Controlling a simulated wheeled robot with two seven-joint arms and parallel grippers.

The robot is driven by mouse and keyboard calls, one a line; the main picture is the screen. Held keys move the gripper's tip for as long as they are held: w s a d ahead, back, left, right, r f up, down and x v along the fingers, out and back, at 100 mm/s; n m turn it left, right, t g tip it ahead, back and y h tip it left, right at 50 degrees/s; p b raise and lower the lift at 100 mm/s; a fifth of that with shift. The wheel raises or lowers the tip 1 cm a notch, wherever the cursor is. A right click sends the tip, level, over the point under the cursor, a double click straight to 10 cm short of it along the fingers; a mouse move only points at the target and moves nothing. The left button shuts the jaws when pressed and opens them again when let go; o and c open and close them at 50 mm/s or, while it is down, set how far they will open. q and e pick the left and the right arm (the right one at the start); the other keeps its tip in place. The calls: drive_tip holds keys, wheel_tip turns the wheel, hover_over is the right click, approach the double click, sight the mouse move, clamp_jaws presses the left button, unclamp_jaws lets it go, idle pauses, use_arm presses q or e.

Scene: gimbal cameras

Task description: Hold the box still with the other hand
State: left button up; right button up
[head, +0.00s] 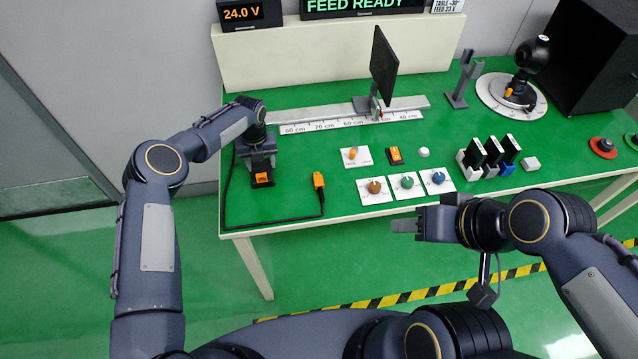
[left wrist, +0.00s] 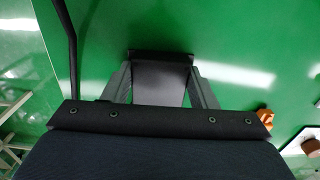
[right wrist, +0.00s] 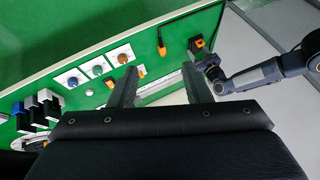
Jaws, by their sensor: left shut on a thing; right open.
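A small black box with an orange socket face (head: 262,180) stands at the left end of the green table. My left gripper (head: 260,160) is shut on it. In the left wrist view the dark box (left wrist: 160,82) lies between the two fingers. It also shows in the right wrist view (right wrist: 197,44), with the left arm beside it. An orange plug (head: 319,181) on a black cable lies on the table to the right of the box, apart from it. My right gripper (head: 405,226) is open and empty, in front of the table's front edge.
Three dial plates (head: 407,187) lie right of the plug. Behind are an orange switch (head: 394,155), a ruler rail (head: 300,117) and a dark upright panel (head: 384,68). Black cards in holders (head: 490,153) stand further right. The table between box and plug is bare.

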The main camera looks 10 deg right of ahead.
drive_tip(key=shift+o, duration=0.4)
drive_tip(key=shift+w+d, duration=0.1)
drive_tip(key=shift+w, duration=0.1)
drive_tip(key=w+d+f+n+g+h, duration=0.1)
drive_tip(key=w+d+f+n+h, duration=0.1)
drive_tip(key=w+n, duration=0.6)
drive_tip(key=n+h, duration=0.2)
drive_tip(key=n, duration=2.8)
hover_over(319, 182)
drive_tip(key=s, duration=0.5)
wheel_tip(319, 182, down, 17)
drive_tip(key=x, duration=1.1)
drive_tip(key=shift+w, duration=0.15)
drive_tip(key=shift+r, duration=0.1)
drive_tip(key=shift+c, duration=0.3)
drive_tip(key=shift+a, duration=0.1)
drive_tip(key=c, duration=1)
drive_tip(key=shift+r, duration=2)
drive_tip(key=shift+c, duration=0.2)
